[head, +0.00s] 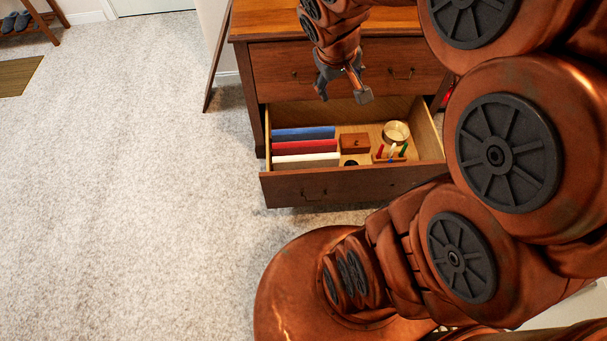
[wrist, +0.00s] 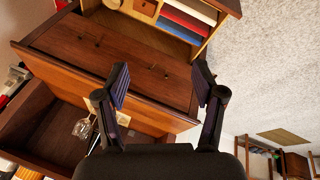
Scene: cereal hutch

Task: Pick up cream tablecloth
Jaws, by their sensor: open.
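The cream tablecloth (head: 305,160) lies folded in the open drawer (head: 300,188), at the front of a row of folded cloths. A red cloth (head: 305,146) and a blue cloth (head: 303,133) lie behind it. In the wrist view the cream cloth (wrist: 199,9) shows at the top, partly cut by the frame edge. My gripper (head: 342,93) is open and empty, above the back of the drawer and in front of the dresser's upper drawers. It also shows in the wrist view (wrist: 162,80), with nothing between the fingers.
Right of the cloths, the drawer holds a brown wooden box (head: 354,142), a brass-coloured round container (head: 396,132) and a small holder with coloured items (head: 390,156). The wooden dresser (head: 345,68) stands behind. Carpet (head: 130,180) lies clear on the left.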

